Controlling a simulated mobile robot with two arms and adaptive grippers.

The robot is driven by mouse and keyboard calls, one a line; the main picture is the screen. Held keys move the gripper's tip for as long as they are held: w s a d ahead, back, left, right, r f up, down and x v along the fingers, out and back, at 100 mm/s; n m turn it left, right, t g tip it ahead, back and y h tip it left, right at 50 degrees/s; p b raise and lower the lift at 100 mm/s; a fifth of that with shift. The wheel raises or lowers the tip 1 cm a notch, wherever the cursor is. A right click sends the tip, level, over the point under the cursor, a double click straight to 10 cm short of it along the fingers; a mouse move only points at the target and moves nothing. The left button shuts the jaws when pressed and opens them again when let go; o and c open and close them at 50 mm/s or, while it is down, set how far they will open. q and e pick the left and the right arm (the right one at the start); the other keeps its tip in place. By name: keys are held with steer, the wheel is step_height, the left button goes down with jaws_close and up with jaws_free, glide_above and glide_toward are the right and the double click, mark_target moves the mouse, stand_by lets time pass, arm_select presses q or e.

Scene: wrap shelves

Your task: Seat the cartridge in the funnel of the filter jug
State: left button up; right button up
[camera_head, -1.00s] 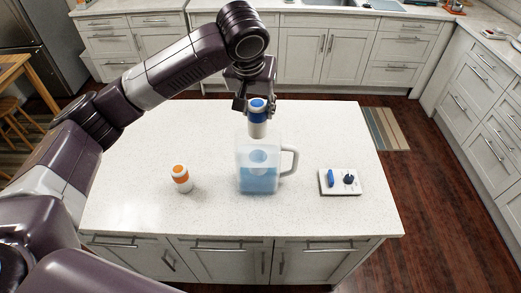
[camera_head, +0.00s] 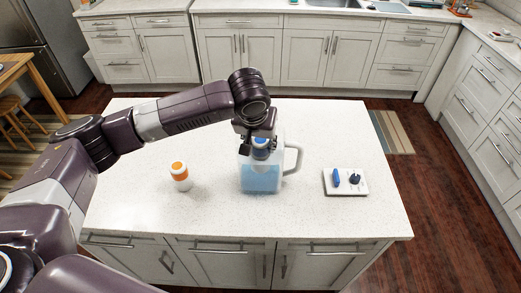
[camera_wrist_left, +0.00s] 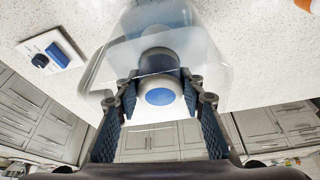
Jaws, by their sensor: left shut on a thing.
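The filter jug (camera_head: 260,181) is clear with blue water in its lower part and a handle on its right. It stands upright on the island, and its wall also fills the top of the left wrist view (camera_wrist_left: 200,30). My left gripper (camera_head: 261,138) is at the jug's top, shut on the white cartridge with a blue cap (camera_head: 261,143). The cap faces the camera in the left wrist view (camera_wrist_left: 160,96), between the two fingers. The cartridge's lower end is inside the jug's top. The gripper hides the funnel, so I cannot tell how deep it sits. My right gripper is not in view.
A white bottle with an orange cap and band (camera_head: 179,176) stands left of the jug. A white board with two blue items (camera_head: 345,190) lies to the right. The countertop (camera_head: 210,220) is otherwise clear.

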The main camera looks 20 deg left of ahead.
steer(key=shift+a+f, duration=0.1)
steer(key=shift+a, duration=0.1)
arm_select(q)
steer(key=shift+f, duration=0.15)
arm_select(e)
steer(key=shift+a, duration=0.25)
arm_select(q)
steer(key=o, duration=1.2)
steer(key=shift+s+d+r, duration=0.1)
steer(key=shift+r, duration=0.35)
steer(key=b+v, duration=0.2)
steer(key=v, duration=0.9)
steer(key=shift+r, duration=0.15)
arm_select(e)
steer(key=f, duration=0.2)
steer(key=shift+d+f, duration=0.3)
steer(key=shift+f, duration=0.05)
arm_select(q)
steer(key=shift+s, duration=0.15)
